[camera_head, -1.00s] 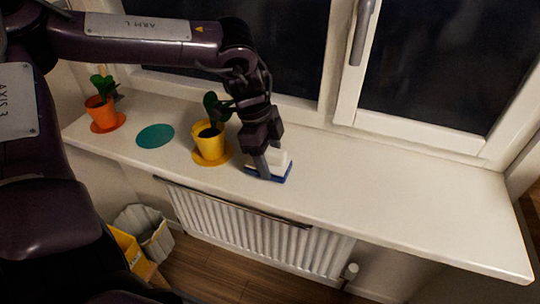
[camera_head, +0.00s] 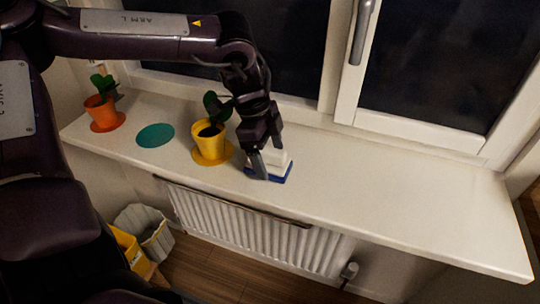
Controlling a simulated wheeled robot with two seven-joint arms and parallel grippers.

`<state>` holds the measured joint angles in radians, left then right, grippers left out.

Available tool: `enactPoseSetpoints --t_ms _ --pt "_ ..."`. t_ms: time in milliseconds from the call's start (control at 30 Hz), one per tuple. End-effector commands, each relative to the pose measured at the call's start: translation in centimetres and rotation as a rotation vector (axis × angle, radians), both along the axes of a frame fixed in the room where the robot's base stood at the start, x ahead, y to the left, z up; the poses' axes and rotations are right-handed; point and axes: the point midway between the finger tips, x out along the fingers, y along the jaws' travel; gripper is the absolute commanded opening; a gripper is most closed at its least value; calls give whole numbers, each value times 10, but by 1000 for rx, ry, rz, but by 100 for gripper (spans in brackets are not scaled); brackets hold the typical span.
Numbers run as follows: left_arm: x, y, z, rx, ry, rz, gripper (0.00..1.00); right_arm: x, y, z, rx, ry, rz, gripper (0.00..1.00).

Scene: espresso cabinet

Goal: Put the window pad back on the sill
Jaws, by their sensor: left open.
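The window pad, a white block on a blue base (camera_head: 282,170), lies on the white sill (camera_head: 380,200) just right of the yellow pot. My left gripper (camera_head: 268,165) is open and points down at the pad. One finger is in front of the pad and hides part of it; I cannot tell whether they touch. My right gripper is not in view.
A yellow pot (camera_head: 208,142) with a plant stands on a yellow saucer close left of my gripper. A teal disc (camera_head: 155,135) and an orange pot (camera_head: 101,112) are further left. The right sill is clear. A radiator (camera_head: 250,230) is below.

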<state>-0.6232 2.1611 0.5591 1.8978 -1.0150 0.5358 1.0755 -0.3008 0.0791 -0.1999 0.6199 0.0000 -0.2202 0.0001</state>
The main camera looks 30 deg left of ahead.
Motion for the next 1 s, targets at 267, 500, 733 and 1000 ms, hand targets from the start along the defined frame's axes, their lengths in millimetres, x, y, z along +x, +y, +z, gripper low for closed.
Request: enactPoseSetpoints --t_ms 267,500,733,1000 --pt "-2 15 59 2 -8 0 80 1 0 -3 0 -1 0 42" --pt "-6 26 96 2 -3 0 80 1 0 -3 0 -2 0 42" --pt "-7 28 107 0 -1 0 80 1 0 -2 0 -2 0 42" --pt "-7 28 106 -1 0 0 80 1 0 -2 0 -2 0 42"
